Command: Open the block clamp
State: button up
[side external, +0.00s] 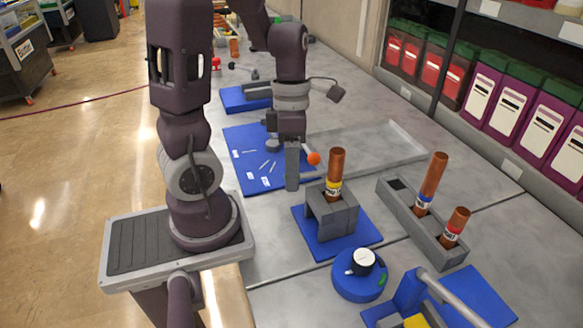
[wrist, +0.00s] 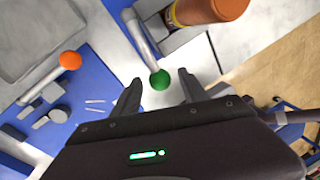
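A grey block (side external: 335,219) on a blue mat holds an upright brown tube (side external: 335,175); I take this block for the clamp. In the wrist view the labelled tube (wrist: 210,10) shows at the top, with a grey lever (wrist: 143,42) beside it. The lever ends in a green ball (wrist: 160,80). My gripper (wrist: 158,78) is open, with one finger on each side of the green ball; contact cannot be told. In the side view my gripper (side external: 292,183) points down just left of the block and hides the green ball.
An orange ball (side external: 314,158) on another lever is close to my gripper, over a blue mat (side external: 247,165) with small parts. A grey rack (side external: 400,205) with two brown tubes stands right. A blue round base with a dial (side external: 358,282) is in front. A shallow tray (side external: 385,140) lies behind.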

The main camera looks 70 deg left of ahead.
jog(key=shift+r, duration=0.1)
notch_tip(320, 180, up, 7)
jog(key=a, duration=0.1)
jog(key=shift+w+a, duration=0.15)
jog(key=shift+w, duration=0.05)
jog(key=shift+c, duration=0.2)
